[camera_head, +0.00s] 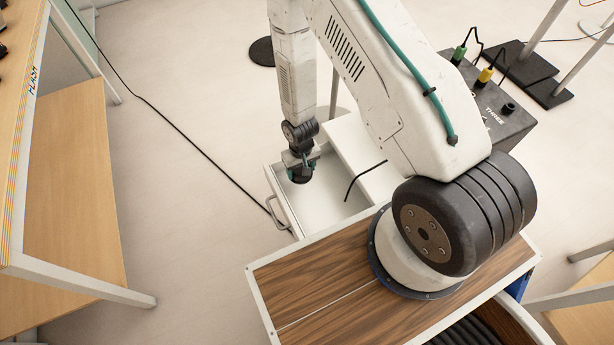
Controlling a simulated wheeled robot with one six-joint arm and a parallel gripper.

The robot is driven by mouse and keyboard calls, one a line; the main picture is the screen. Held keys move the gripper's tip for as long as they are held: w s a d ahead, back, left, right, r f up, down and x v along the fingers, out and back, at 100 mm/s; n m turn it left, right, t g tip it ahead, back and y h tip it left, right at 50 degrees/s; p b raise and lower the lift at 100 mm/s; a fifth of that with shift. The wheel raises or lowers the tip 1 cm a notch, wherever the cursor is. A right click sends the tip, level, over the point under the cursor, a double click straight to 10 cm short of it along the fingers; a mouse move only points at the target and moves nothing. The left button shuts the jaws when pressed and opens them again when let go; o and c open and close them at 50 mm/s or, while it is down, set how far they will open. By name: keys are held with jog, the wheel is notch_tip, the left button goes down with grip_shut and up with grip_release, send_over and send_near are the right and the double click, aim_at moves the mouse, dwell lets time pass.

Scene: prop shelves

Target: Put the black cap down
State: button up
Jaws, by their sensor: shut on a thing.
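My gripper (301,163) points down over the left part of an open white drawer (328,204). It is shut on the black cap (299,175), a small dark shape right below the fingers. The cap is partly hidden by the gripper. I cannot tell whether it touches the drawer floor or hangs above it.
The drawer has a metal handle (275,212) on its left front. A black cable (362,180) bends over its right side. A wooden shelf (75,190) stands at the left. A dark box (490,105) with green and yellow plugs is at the right. The pale floor (180,190) between is mostly clear.

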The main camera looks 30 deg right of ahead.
aim_at(302, 178)
jog(key=shift+f, duration=2.55)
jog(key=o, duration=1.1)
jog(key=shift+f, duration=0.1)
